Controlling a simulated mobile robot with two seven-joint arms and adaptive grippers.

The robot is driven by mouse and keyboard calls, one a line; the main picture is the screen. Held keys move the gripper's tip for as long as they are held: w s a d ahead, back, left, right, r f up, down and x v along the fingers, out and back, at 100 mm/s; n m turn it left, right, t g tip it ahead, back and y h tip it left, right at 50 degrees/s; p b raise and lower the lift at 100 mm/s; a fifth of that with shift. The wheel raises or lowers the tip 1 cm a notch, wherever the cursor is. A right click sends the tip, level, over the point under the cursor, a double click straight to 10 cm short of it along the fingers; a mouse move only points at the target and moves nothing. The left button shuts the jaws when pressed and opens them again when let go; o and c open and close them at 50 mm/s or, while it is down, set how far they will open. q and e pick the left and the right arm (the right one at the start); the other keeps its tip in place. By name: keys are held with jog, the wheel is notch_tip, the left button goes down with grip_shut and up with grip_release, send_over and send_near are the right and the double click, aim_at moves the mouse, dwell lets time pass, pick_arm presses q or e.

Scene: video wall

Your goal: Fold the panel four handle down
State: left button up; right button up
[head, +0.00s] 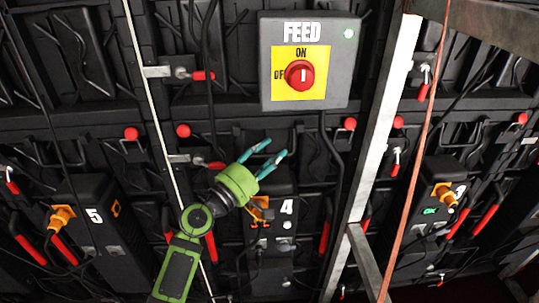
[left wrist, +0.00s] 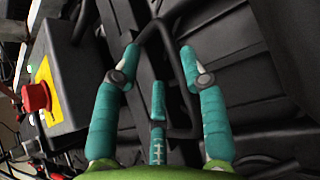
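Panel four (head: 287,208) is the dark unit marked 4, low in the middle of the head view, with an orange plug at its left side. My left gripper (head: 274,150) is just above this unit, with its teal fingers spread and nothing between them in the head view. In the left wrist view, the open fingers (left wrist: 160,58) point towards a black bent-bar handle (left wrist: 172,40), which runs between and behind them. I cannot tell whether they touch it. The lower part of the bar is partly hidden by the middle finger. My right gripper is not in view.
A grey FEED box (head: 338,85) with a red knob (head: 299,75) is above the gripper. It also shows at left in the wrist view (left wrist: 75,85). A metal post (head: 375,130) and an orange cable stand to the right. Units 5 (head: 85,240) and 3 flank panel four.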

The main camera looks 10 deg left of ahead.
pick_arm(q)
jog(key=v, duration=1.2)
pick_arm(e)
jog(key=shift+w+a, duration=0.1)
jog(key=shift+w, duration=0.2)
